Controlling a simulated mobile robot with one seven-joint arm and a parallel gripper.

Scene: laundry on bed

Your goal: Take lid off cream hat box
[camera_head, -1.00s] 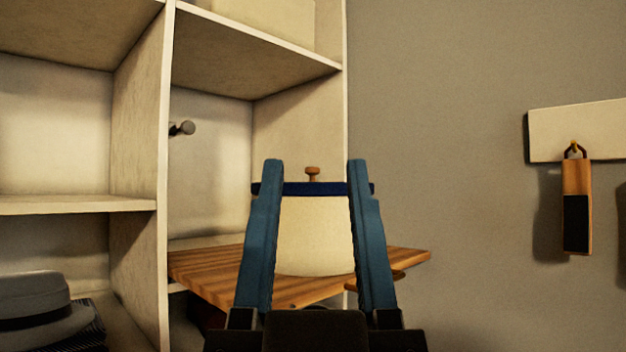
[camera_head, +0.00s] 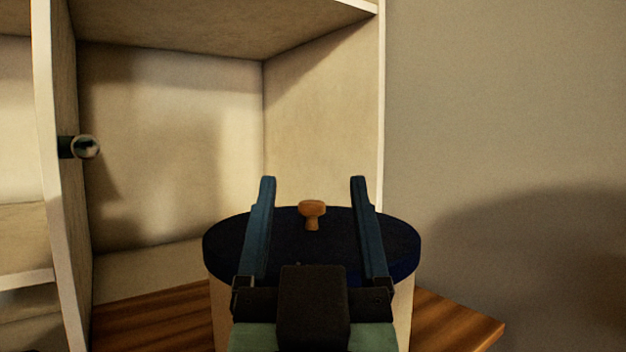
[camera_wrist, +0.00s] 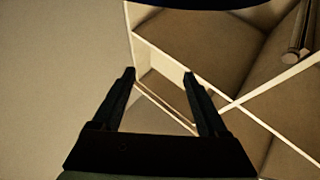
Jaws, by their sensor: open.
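The cream hat box (camera_head: 403,318) stands on a wooden board. Its round dark blue lid (camera_head: 225,243) is on top, with an orange-brown wooden knob (camera_head: 312,213) at its middle. My gripper (camera_head: 313,182) is open and empty. In the head view its two blue fingers appear on either side of the knob, over the lid; I cannot tell whether they touch the lid. The front of the box is largely hidden behind my gripper. In the wrist view my gripper (camera_wrist: 160,75) shows open with nothing between the fingers. A dark curved edge at the top there may be the lid.
The wooden board (camera_head: 455,322) extends to the right of the box. A cream shelf unit (camera_head: 165,145) stands behind and left, its compartment empty beside the box. A dark peg with a round end (camera_head: 84,147) sticks out from its divider. The grey wall at right is bare.

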